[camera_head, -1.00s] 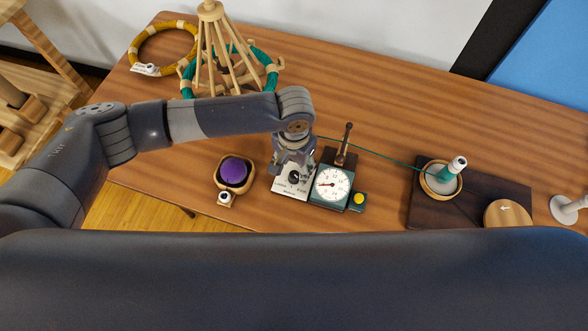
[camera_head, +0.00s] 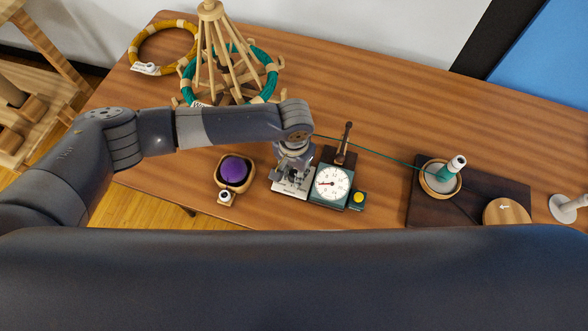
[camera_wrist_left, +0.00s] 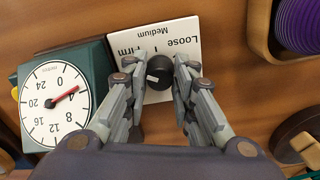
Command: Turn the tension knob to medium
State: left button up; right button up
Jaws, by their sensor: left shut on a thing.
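The black tension knob (camera_wrist_left: 159,72) stands on a white plate (camera_wrist_left: 182,28) marked Loose, Medium and Firm, which reads upside down in the left wrist view. My left gripper (camera_wrist_left: 158,66) has one finger on each side of the knob and is shut on it. I cannot tell which word the knob points to. In the head view my left gripper (camera_head: 292,178) points down over the white plate (camera_head: 290,194) and mostly covers the knob. My right gripper is not in view.
A green box with a round dial (camera_head: 332,184) and red needle stands right beside the plate. A bowl with a purple thing (camera_head: 235,170) is at its left. A teal thread runs from the wooden skein holder (camera_head: 213,60) toward a teal spool (camera_head: 447,172).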

pick_arm(q)
jog(key=m+p, duration=0.1)
jog(key=m, duration=0.1)
jog(key=shift+r+m+p, duration=0.1)
jog(key=shift+m+p, duration=0.2)
jog(key=shift+p, duration=0.05)
jog(key=m+p, duration=0.1)
jog(key=m, duration=0.1)
jog(key=shift+m, duration=0.4)
jog(key=m+p, duration=0.1)
jog(key=m, duration=0.2)
jog(key=shift+m, duration=1.6)
jog(key=shift+p, duration=0.3)
jog(key=o, duration=1.1)
